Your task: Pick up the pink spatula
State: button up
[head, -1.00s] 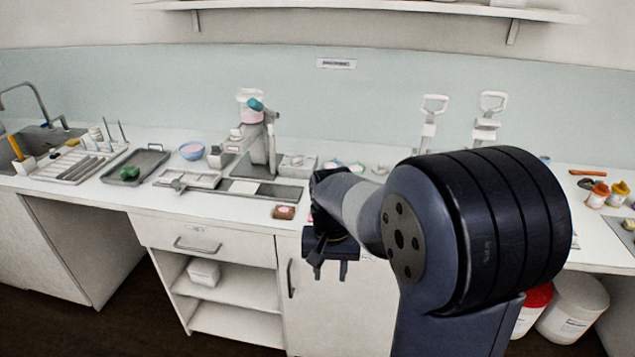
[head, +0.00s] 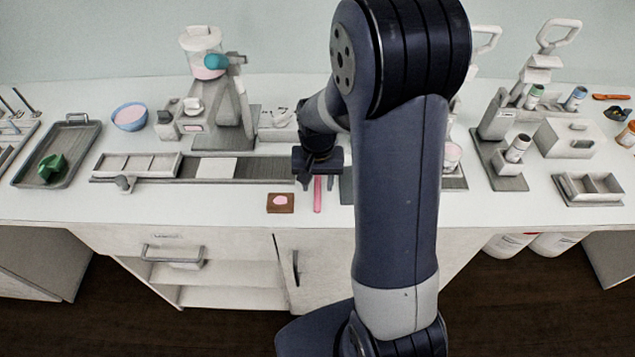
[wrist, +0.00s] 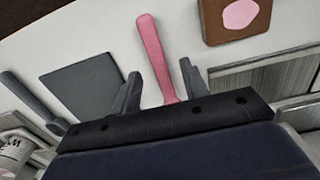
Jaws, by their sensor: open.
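The pink spatula (head: 318,195) lies on the white counter near its front edge, just right of a small brown block with a pink patch. In the wrist view its pink handle (wrist: 153,52) runs up between my two fingers, with its lower part hidden behind the gripper body. My gripper (head: 319,181) is open and points down at the spatula, with one finger to each side of it in the picture. Nothing is held. I cannot tell how far the fingertips are above the counter.
The brown block (head: 281,203) lies close on the left. A dark grey flat plate (wrist: 82,86) lies on the spatula's other side. A long grey rail fixture (head: 215,167) stands behind. The front counter strip on the left is clear.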

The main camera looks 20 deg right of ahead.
jog(key=shift+f, duration=0.75)
jog(key=shift+c, duration=0.2)
grip_shut()
